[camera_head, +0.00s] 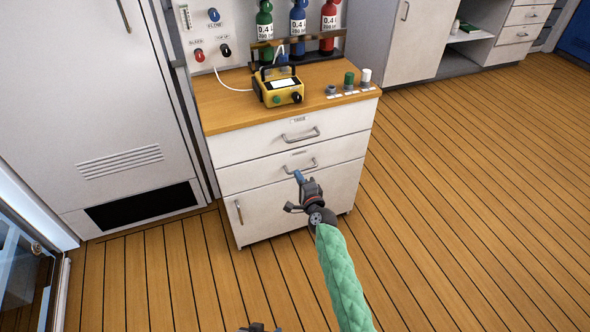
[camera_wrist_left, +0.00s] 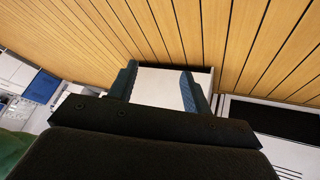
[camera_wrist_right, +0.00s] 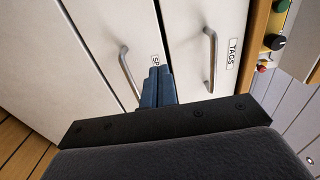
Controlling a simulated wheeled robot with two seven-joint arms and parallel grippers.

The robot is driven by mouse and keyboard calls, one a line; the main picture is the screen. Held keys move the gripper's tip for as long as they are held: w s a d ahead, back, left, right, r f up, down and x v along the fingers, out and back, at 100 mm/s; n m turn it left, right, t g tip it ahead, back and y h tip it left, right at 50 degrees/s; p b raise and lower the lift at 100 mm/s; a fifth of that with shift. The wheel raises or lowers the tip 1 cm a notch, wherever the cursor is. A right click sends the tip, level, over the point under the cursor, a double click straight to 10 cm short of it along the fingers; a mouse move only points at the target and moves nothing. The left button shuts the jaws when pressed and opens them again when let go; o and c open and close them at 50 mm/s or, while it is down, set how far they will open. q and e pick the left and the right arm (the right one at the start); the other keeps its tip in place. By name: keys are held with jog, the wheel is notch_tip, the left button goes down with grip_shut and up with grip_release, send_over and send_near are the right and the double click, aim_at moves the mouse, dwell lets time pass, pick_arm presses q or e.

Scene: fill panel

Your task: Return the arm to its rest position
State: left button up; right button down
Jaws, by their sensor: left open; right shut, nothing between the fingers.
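My right gripper (camera_head: 299,177) is in front of the white drawer cabinet (camera_head: 292,205), by the handle (camera_head: 300,168) of the second drawer; contact cannot be told. In the right wrist view its blue fingers (camera_wrist_right: 158,86) are shut together and empty, between two drawer handles. The right arm in its green sleeve (camera_head: 343,280) reaches in from the bottom edge. My left gripper (camera_head: 260,328) barely shows at the bottom edge of the head view. In the left wrist view its fingers (camera_wrist_left: 160,84) are apart, with floor and a white surface beyond them.
On the cabinet's wooden top stand a yellow device (camera_head: 279,92), several knobs (camera_head: 349,79) and coloured bottles (camera_head: 298,18) in a rack. A tall white locker (camera_head: 90,90) stands at left. Both drawers look closed. The plank floor (camera_head: 470,190) at right is clear.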

pick_arm(q)
jog(key=s+a+r+g+y, duration=0.1)
jog(key=s+a+r+g, duration=0.1)
jog(key=s+g, duration=0.2)
pick_arm(e)
jog(key=s+a+n+g+y, duration=0.35)
jog(key=s+n+g, duration=0.45)
jog(key=s+n, duration=0.4)
jog(key=s+d+r+n+g+h+p, duration=0.2)
jog(key=s+d+r, duration=0.1)
jog(key=s, duration=0.5)
jog(key=s+d+r+n+g+h+p, duration=0.1)
jog(key=s+d+r+h+p, duration=0.15)
jog(key=s, duration=0.55)
jog(key=s+d+r+n+g+h+p, duration=0.2)
jog(key=s+d+r, duration=0.15)
jog(key=s, duration=0.45)
pick_arm(q)
jog(key=a+r+p, duration=0.1)
jog(key=a+r, duration=0.2)
jog(key=r, duration=0.9)
jog(key=a+r+y+p, duration=0.1)
jog(key=a+r+p, duration=0.1)
jog(key=r, duration=1)
jog(key=shift+a, duration=0.5)
pick_arm(e)
jog(key=s+f+g, duration=0.2)
jog(key=s, duration=0.8)
jog(key=shift+s+d+f, duration=0.15)
jog(key=shift+s+d, duration=0.25)
